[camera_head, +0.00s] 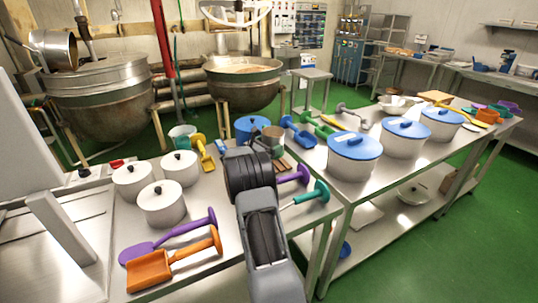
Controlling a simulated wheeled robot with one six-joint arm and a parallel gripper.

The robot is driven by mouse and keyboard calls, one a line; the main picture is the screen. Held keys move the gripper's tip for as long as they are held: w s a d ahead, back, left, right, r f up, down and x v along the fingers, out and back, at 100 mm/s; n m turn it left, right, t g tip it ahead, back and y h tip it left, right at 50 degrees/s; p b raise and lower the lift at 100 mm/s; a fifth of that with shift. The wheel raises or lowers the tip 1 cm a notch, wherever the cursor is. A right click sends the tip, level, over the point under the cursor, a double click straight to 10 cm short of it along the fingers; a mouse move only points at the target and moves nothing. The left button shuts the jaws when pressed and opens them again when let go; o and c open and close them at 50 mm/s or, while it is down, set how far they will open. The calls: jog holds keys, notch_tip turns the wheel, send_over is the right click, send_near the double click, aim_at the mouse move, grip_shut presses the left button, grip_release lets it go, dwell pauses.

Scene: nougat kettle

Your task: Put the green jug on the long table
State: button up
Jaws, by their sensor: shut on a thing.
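A dull grey-green jug (273,137) shows just beyond the end of my arm, near the gap between the two tables. My gripper (259,145) is shut on it, though my own black wrist hides most of the fingers and the exact grip. The jug looks roughly upright; whether its base touches anything is hidden. The long steel table (367,185) stands to the right, with its near left corner close to my arm.
White lidded pots (162,203), an orange scoop (150,270) and purple tools crowd the left table (215,265). Large kettles (98,98) stand behind.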

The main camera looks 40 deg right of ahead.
jog(key=shift+f, duration=1.8)
jog(key=shift+f, duration=0.2)
jog(key=o, duration=1.1)
jog(key=shift+a+r, duration=0.1)
jog(key=shift+a, duration=0.1)
jog(key=a, duration=0.7)
jog(key=a+b, duration=0.1)
jog(key=a, duration=0.3)
jog(key=shift+w+a, duration=0.25)
jog(key=shift+a, duration=0.1)
